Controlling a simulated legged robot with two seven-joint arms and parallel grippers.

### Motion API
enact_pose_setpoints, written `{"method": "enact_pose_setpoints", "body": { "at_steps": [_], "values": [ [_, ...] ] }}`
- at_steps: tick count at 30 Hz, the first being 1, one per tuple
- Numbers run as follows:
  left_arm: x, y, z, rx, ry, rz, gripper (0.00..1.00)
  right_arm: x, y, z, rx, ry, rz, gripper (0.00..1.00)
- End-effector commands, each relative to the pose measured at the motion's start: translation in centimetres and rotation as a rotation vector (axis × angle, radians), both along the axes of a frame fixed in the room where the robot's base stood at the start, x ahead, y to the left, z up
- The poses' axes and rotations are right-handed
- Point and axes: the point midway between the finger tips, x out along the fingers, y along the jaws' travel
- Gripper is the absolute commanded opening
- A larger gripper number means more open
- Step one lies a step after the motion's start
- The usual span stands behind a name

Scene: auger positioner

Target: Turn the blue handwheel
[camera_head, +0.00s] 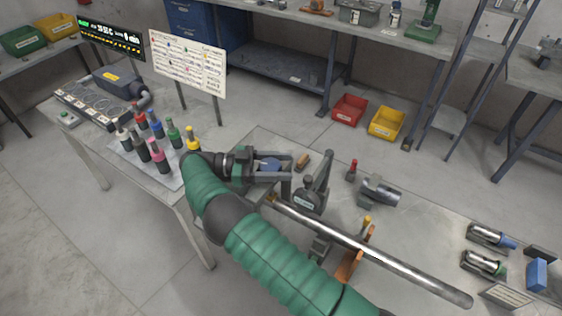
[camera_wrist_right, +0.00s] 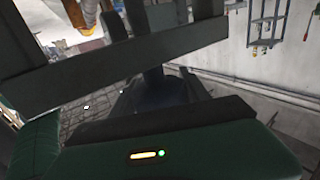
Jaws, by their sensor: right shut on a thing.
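The blue handwheel (camera_head: 268,163) shows only in part in the head view, at the middle of the workbench, with my right gripper around it. My right gripper (camera_head: 282,172) comes in over the bench and is shut on the handwheel. In the right wrist view, the dark fingers (camera_wrist_right: 150,55) cross the picture, and a dark blue part (camera_wrist_right: 158,95) shows between them and the gripper body. The grip contact itself is mostly hidden. My left gripper is not in view.
A dark upright bracket with a round dial (camera_head: 307,200) stands just right of the gripper. A long metal rod (camera_head: 380,255) lies to the right, near orange-handled clamps (camera_head: 355,260). Several coloured bottles (camera_head: 158,155) stand at left. A sign (camera_head: 188,65) rises behind them.

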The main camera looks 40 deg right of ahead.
Motion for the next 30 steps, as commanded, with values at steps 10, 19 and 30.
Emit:
{"method": "enact_pose_setpoints", "body": {
  "at_steps": [10, 19, 30],
  "values": [
    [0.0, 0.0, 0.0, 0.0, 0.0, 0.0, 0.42, 0.1, 0.0, 0.1, -0.002, -0.003, 0.002, 0.14],
    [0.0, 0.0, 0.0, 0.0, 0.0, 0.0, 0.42, 0.0, 0.0, 0.1, -0.002, -0.002, 0.0, 0.75],
    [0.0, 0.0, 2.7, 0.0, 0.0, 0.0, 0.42, 0.2, 0.0, 4.2, -0.004, -0.003, 0.001, 0.75]
  ]
}}
